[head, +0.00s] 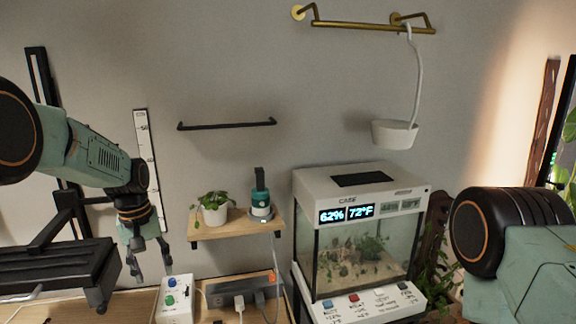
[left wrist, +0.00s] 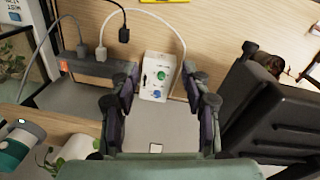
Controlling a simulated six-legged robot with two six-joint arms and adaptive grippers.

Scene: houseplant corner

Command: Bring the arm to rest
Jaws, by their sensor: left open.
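My left arm comes in from the left in the head view. Its gripper (head: 150,262) points down, open and empty, above and a little left of a white box with green and blue knobs (head: 176,298). In the left wrist view the open fingers (left wrist: 158,92) stand apart with nothing between them, and the white box (left wrist: 157,76) shows beyond them. My right arm shows at the right edge of the head view, but its gripper is out of view.
A wooden shelf (head: 235,226) holds a potted plant (head: 214,212) and a teal device (head: 261,200). A glass terrarium (head: 350,255) stands right of it. A power strip (head: 243,288) with plugs lies near the white box. A white hanging pot (head: 394,134) hangs from a brass rail (head: 365,26).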

